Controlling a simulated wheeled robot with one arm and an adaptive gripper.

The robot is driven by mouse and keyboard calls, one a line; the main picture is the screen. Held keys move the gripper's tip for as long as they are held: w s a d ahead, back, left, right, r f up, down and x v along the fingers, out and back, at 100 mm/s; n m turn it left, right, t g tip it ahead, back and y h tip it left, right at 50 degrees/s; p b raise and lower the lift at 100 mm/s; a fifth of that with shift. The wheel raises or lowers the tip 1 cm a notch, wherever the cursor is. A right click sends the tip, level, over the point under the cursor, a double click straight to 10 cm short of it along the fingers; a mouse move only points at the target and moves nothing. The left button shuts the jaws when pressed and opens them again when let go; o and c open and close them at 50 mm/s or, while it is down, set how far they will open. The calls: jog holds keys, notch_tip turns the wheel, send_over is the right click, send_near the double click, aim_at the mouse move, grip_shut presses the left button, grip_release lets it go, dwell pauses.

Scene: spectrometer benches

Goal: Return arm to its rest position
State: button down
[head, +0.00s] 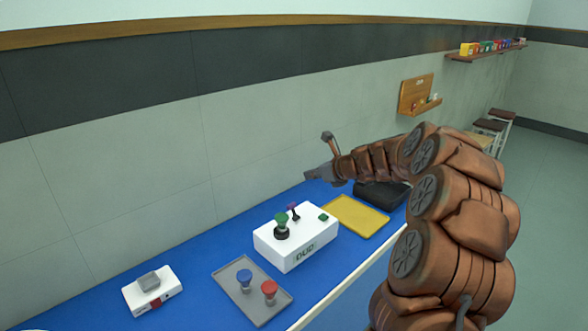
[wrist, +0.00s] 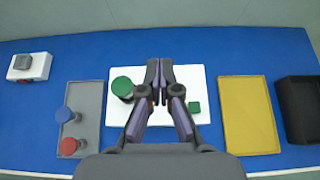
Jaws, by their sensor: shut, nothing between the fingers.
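My gripper (wrist: 159,66) is shut and empty. In the wrist view its fingers meet over the white spectrometer box (wrist: 195,80) on the blue bench. In the head view my gripper (head: 318,173) is at the end of my raised, copper-coloured arm, apart from the bench top and near the wall. The fingers hide part of the box in the wrist view.
A grey tray (head: 245,295) holds a blue piece (head: 244,280) and a red piece (head: 269,290). A white device (head: 152,291) stands left. A yellow tray (head: 352,216) and a black bin (head: 381,196) lie right. The tiled wall (head: 120,165) runs behind the bench.

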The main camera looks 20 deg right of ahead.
jog(key=shift+a, duration=0.1)
jog(key=s+a+r+n+g+y, duration=0.1)
jog(key=s+a+n+g, duration=0.1)
jog(key=s+a+n, duration=0.45)
jog(key=s+a+r+n+g+y, duration=0.1)
jog(key=a+n+y, duration=0.15)
jog(key=a, duration=0.75)
jog(key=s+a+f+n+g, duration=0.2)
jog(key=s+a+n+g, duration=0.2)
jog(key=s+a+n, duration=0.75)
jog(key=s+d+f+n+g+h, duration=0.1)
jog(key=s+n, duration=0.3)
jog(key=s, duration=0.6)
jog(key=s+d+f+n+g+h, duration=0.2)
jog(key=s+n+g+h, duration=0.1)
jog(key=s, duration=0.7)
jog(key=s+d+f+n+g+h, duration=0.2)
jog(key=s+n, duration=0.3)
jog(key=s, duration=0.5)
jog(key=shift+s+d+h, duration=0.2)
jog(key=shift+d+h, duration=0.05)
jog(key=shift+h, duration=0.3)
